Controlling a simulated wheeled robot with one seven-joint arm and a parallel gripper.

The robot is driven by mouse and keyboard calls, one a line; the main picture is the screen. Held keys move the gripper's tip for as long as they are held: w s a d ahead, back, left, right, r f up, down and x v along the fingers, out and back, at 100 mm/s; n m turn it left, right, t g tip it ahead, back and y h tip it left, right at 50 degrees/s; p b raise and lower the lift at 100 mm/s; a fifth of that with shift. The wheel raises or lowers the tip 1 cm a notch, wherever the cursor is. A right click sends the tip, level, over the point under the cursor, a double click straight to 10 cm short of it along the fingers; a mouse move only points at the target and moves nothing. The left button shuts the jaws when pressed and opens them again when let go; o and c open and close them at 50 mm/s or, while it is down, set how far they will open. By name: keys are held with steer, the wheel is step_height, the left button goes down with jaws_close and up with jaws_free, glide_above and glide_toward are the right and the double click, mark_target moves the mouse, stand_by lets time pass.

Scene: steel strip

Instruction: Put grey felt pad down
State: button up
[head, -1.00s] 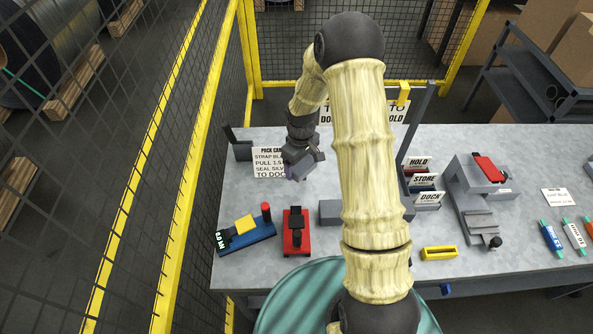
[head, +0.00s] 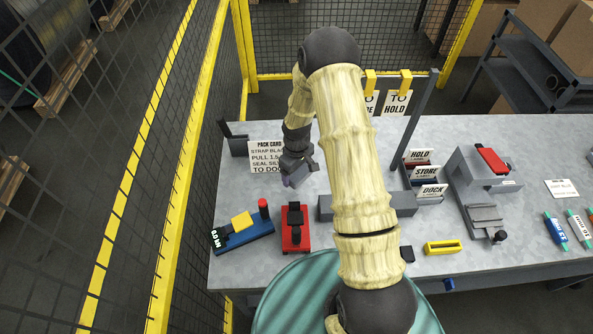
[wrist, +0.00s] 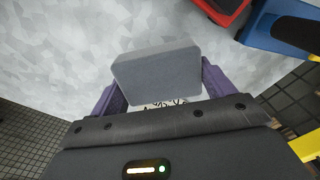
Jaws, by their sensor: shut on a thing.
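The grey felt pad (wrist: 156,72) is a flat grey block between the two purple fingers of my gripper (wrist: 156,88) in the wrist view. My gripper is shut on it. In the head view my gripper (head: 296,180) is low over the left part of the grey table (head: 235,190), in front of the pack card (head: 264,153). The pad is mostly hidden by my gripper there. I cannot tell whether the pad touches the table.
A red tool (head: 295,238) and a blue tool with a yellow block (head: 242,228) lie nearer the front edge. A grey block (head: 328,208) and the card holder (head: 424,193) are to the right. Yellow-framed mesh fencing (head: 190,130) stands left.

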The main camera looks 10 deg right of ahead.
mark_target(297, 190)
steer(key=shift+f+b, duration=3.15)
steer(key=shift+f, duration=0.85)
steer(key=shift+f, duration=0.3)
steer(key=o, duration=0.9)
steer(key=shift+r, duration=0.1)
step_height(297, 190, up, 17)
steer(key=b, duration=0.4)
steer(key=shift+r, duration=0.15)
steer(key=shift+s, duration=0.1)
